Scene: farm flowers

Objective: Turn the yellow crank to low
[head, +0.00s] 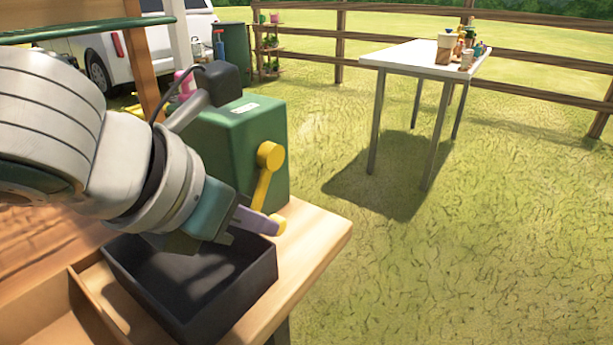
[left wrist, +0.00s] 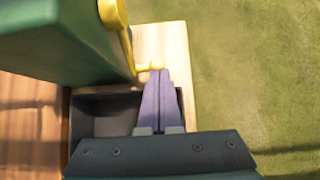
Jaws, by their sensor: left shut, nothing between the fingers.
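The yellow crank (head: 265,172) is on the face of a green box (head: 241,140) standing on the wooden bench. Its arm hangs down from a round hub, with a knob at the lower end. The crank also shows in the left wrist view (left wrist: 126,42). My left gripper (head: 268,226) has purple fingers, closed together and empty. The fingertips (left wrist: 162,74) are right at the knob; I cannot tell whether they touch it. No low mark can be read. My right gripper is not in view.
A black open bin (head: 262,277) stands on the bench (head: 325,240) below my left gripper, in front of the green box. A wooden tray (head: 88,318) lies beside it. A white table (head: 405,60) with pots stands farther off on the grass.

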